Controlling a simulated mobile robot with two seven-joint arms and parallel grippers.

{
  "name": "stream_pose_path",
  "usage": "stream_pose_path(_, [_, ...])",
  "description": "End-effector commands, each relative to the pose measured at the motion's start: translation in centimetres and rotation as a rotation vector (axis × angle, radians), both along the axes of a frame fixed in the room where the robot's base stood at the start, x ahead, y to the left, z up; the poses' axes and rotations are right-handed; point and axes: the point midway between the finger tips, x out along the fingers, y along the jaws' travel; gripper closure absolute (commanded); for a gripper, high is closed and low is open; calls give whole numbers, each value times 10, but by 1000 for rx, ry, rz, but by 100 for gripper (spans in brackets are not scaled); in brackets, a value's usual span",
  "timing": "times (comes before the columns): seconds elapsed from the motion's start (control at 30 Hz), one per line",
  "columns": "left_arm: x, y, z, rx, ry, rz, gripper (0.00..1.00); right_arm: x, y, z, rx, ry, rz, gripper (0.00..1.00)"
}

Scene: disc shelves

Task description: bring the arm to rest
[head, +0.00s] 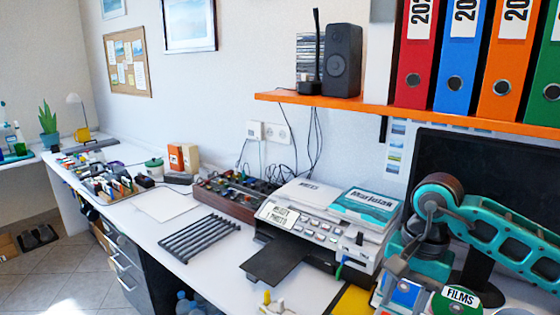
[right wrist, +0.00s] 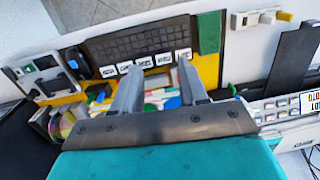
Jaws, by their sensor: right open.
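My right arm (head: 505,235), teal with a dark round joint, comes in from the right in the head view. It reaches over the desk in front of the dark monitor. My right gripper (right wrist: 158,68) shows in the right wrist view with its two grey fingers apart and nothing between them. It hangs over a yellow-edged organiser (right wrist: 208,68) with a dark slatted panel, a row of white labels and small coloured items. I cannot tell the height of the fingertips above it. My left gripper is in neither view.
A printer (head: 318,222) with its dark tray out stands left of my arm. The monitor (head: 465,165) is close behind the arm, under an orange shelf (head: 440,117) with binders. A black rack (head: 199,237) lies on the desk; bare white desk is around it.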

Motion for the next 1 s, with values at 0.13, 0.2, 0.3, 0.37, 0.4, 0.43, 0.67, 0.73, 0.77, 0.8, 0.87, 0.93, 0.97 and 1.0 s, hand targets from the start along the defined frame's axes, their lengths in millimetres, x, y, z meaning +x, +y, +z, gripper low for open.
stream_pose_path(0.13, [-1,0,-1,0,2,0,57,-29,69,-27,288,124,-84,57])
stream_pose_path(0.2, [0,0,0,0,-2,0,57,-44,102,-31,439,205,-154,57])
stream_pose_path(0.3, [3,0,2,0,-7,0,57,-65,149,-27,675,365,-296,57])
stream_pose_path(0.37, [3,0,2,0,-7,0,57,-77,175,-18,828,493,-410,57])
stream_pose_path(0.4, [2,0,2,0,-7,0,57,-82,190,-10,928,592,-499,57])
stream_pose_path(0.43, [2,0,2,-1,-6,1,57,-85,199,-3,1003,672,-572,57])
stream_pose_path(0.67, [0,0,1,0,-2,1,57,-63,209,34,1452,1403,-1225,57])
stream_pose_path(0.73, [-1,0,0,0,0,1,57,-49,193,27,1539,1658,-1447,57])
stream_pose_path(0.77, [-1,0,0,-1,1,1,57,-43,184,21,1569,1773,-1547,57])
stream_pose_path(0.8, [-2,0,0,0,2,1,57,-36,170,9,1600,1928,-1677,57])
stream_pose_path(0.87, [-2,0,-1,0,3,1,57,-29,148,-15,-1475,-1962,1699,57])
stream_pose_path(0.93, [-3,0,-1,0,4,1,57,-30,120,-52,-1196,-1797,1542,57])
stream_pose_path(0.97, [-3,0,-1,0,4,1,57,-33,108,-71,-1084,-1721,1471,57])
stream_pose_path(1.0, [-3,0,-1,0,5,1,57,-40,93,-96,-944,-1621,1372,57])
